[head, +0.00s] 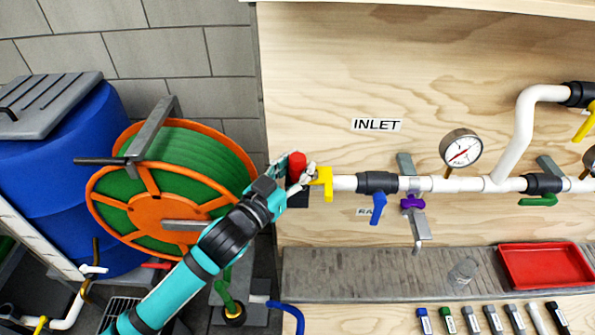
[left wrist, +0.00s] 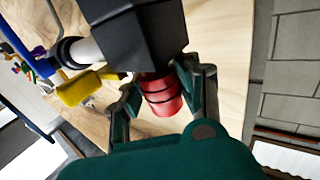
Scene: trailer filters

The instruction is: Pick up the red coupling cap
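The red coupling cap (head: 297,164) is at the left end of the white inlet pipe, by the yellow-handled valve. In the left wrist view the cap (left wrist: 162,94) has dark bands and sits against a black block-shaped fitting (left wrist: 137,38). My left gripper (head: 295,178) reaches up to it from the lower left. In the left wrist view its two fingers (left wrist: 160,88) stand on either side of the cap, their tips very close to it. Whether they press on it I cannot tell. My right gripper is not in view.
The yellow valve handle (head: 325,182) is just right of the gripper. The green hose reel (head: 180,190) and blue barrel (head: 50,165) stand left. A grey shelf (head: 350,275) below holds a clear cup (head: 463,271) and red tray (head: 545,266). A gauge (head: 461,150) is farther right.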

